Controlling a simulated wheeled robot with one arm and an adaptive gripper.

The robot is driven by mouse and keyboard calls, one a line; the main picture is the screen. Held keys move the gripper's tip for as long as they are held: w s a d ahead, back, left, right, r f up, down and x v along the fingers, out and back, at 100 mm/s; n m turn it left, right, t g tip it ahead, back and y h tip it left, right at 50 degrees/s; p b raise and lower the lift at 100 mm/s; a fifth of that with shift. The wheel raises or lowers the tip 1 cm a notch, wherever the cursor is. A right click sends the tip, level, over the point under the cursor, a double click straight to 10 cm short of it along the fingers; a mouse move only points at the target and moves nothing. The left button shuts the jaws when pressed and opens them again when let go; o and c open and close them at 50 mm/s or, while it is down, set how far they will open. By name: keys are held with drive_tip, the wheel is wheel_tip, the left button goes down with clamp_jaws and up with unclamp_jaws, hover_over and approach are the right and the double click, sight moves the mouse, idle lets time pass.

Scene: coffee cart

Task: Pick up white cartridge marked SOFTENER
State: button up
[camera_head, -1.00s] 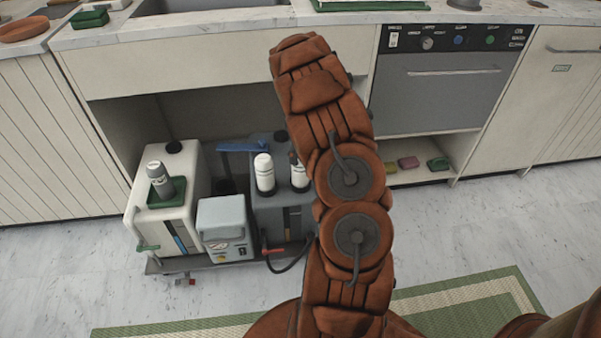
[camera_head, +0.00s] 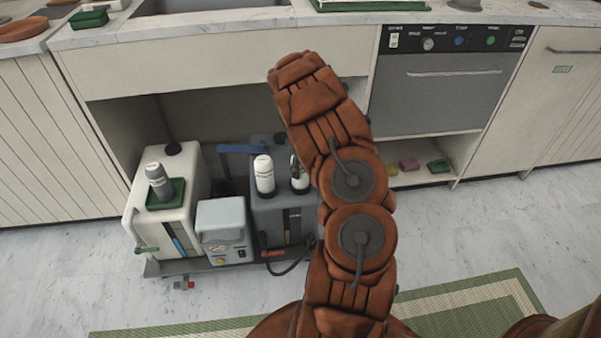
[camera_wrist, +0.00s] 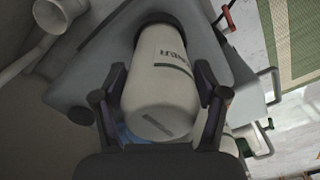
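Two white cartridges stand upright in the top of the dark grey tank (camera_head: 268,218): a left one (camera_head: 264,176) and a right one (camera_head: 299,184). The right cartridge is partly hidden by a dark part of my gripper (camera_head: 297,166) and my arm. In the wrist view, a white cartridge (camera_wrist: 163,85) fills the space between the two fingers of my gripper (camera_wrist: 163,75). Its dark lettering is only partly readable and seems to end in "ER". The fingers stand open on either side of it, very close to its wall; contact is hard to tell. Its far end sits in a dark ring.
A white tank (camera_head: 165,222) at left carries a grey cartridge (camera_head: 159,182) on a green pad (camera_head: 166,194). A small grey-blue box (camera_head: 222,222) stands between the tanks. The counter (camera_head: 215,37) overhangs the open bay.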

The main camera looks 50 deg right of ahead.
drive_tip(key=c, duration=1)
